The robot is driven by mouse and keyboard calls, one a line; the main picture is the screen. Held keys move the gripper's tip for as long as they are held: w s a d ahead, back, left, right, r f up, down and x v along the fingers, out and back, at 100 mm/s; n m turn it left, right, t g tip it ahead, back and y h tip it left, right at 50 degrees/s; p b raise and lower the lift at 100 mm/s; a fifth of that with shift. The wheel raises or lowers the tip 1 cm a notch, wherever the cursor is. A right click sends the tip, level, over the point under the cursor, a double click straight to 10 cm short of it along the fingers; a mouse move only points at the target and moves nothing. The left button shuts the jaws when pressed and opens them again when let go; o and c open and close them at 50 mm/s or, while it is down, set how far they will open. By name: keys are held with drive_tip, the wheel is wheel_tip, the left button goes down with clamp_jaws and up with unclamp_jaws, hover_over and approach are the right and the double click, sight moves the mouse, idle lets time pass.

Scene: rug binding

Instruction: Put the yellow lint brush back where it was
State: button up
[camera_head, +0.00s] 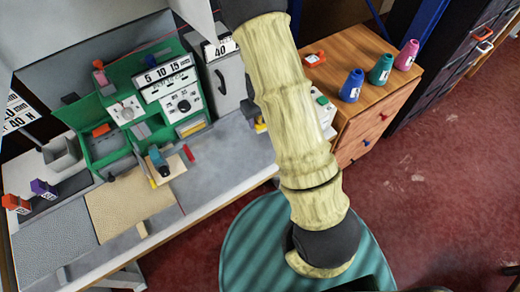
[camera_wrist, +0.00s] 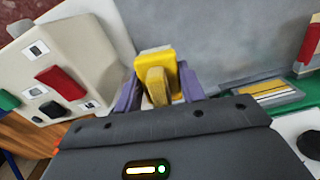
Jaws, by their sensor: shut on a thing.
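The yellow lint brush (camera_wrist: 155,65) is a yellow block with a paler tan part facing the camera. My gripper (camera_wrist: 158,92) is shut on it, with a purple-grey finger on each side. In the head view, a small yellow part of the brush (camera_head: 260,127) shows just left of my arm, over the right part of the grey tabletop. The arm hides most of my gripper there. I cannot tell whether the brush touches the tabletop.
A cream control box (camera_wrist: 65,70) with red and black buttons stands close to the brush. The green machine (camera_head: 105,140) stands on the left of the worktable (camera_head: 225,160). A wooden cabinet (camera_head: 365,85) carries blue, teal and pink cones.

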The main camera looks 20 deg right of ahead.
drive_tip(key=f+n+b, duration=0.1)
drive_tip(key=b, duration=0.1)
drive_tip(key=shift+s+b, duration=0.15)
drive_tip(key=shift+b, duration=0.15)
drive_tip(key=shift+s+d+r+b, duration=0.15)
drive_tip(key=shift+r+b, duration=0.15)
drive_tip(key=shift+f, duration=3.15)
drive_tip(key=shift+f+p, duration=0.35)
drive_tip(key=shift+f, duration=1.5)
drive_tip(key=shift+f, duration=0.1)
